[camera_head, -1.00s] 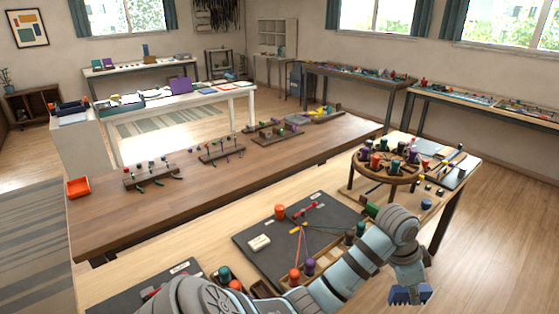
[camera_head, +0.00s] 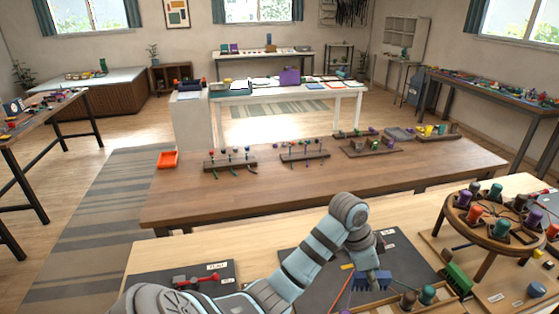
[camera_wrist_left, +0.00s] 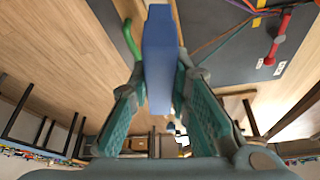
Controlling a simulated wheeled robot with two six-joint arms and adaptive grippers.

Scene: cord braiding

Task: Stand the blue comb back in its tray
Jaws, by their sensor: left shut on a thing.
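The blue comb (camera_head: 372,281) is held in my left gripper (camera_head: 368,269), above the near side of the workbench and the dark mat (camera_head: 408,262). In the left wrist view the comb (camera_wrist_left: 159,50) stands between the two teal fingers (camera_wrist_left: 160,84), which are shut on it from both sides. Its teeth point downward in the head view. A wooden tray (camera_head: 378,303) with a brown spool (camera_head: 407,300) and a teal spool (camera_head: 427,294) lies just below the comb. I cannot tell whether that tray is the comb's own. My right gripper is out of view.
A round wooden stand (camera_head: 478,236) with several coloured spools rises at the right. A green comb-like piece (camera_head: 458,279) stands near it. Another dark mat (camera_head: 200,275) with a red tool (camera_head: 196,280) lies to the left. A long brown table (camera_head: 300,185) stands behind.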

